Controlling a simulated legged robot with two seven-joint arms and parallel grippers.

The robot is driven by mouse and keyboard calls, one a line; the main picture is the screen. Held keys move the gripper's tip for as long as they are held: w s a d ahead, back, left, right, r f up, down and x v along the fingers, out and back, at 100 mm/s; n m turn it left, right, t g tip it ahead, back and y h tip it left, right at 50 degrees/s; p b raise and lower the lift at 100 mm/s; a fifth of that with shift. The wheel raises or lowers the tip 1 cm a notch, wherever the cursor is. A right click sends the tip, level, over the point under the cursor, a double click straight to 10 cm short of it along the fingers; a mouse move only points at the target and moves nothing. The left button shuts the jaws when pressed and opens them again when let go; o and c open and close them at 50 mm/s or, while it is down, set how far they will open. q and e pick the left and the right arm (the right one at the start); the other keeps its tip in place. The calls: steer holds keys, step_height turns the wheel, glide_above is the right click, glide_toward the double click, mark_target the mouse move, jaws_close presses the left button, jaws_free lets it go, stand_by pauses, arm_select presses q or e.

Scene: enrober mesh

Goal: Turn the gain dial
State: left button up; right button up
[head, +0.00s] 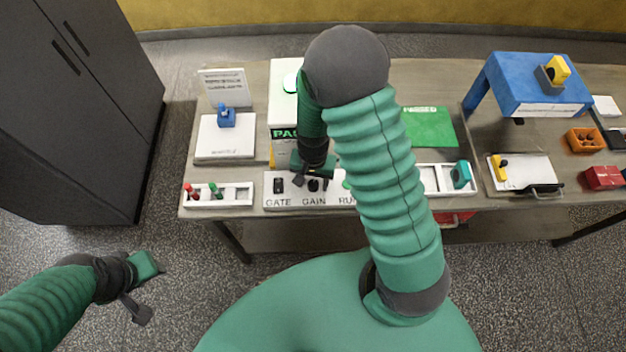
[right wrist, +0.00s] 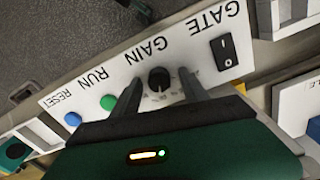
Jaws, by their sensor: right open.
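In the head view the dial (head: 313,185) shows just below my right gripper (head: 306,181). In the right wrist view my right gripper (right wrist: 158,92) is open, with one dark finger on each side of the dial. A gap shows between the dial and each finger, so neither seems to touch it. My left gripper (head: 146,287) hangs over the floor at the lower left, away from the table; its jaw opening is unclear.
The panel also has a black GATE rocker switch (right wrist: 224,51), a green RUN button (right wrist: 108,102) and a blue RESET button (right wrist: 73,119). A white tray with red and green pegs (head: 232,194) lies left of the panel. A blue stand (head: 535,85) is at the right.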

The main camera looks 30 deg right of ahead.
jaws_close()
steer(key=shift+r+m, duration=0.1)
steer(key=shift+m, duration=0.2)
steer(key=m+p, duration=0.2)
steer(key=m, duration=0.1)
steer(key=shift+r, duration=0.1)
steer(key=shift+m+p, duration=0.95)
steer(key=shift+m, duration=1.25)
jaws_free()
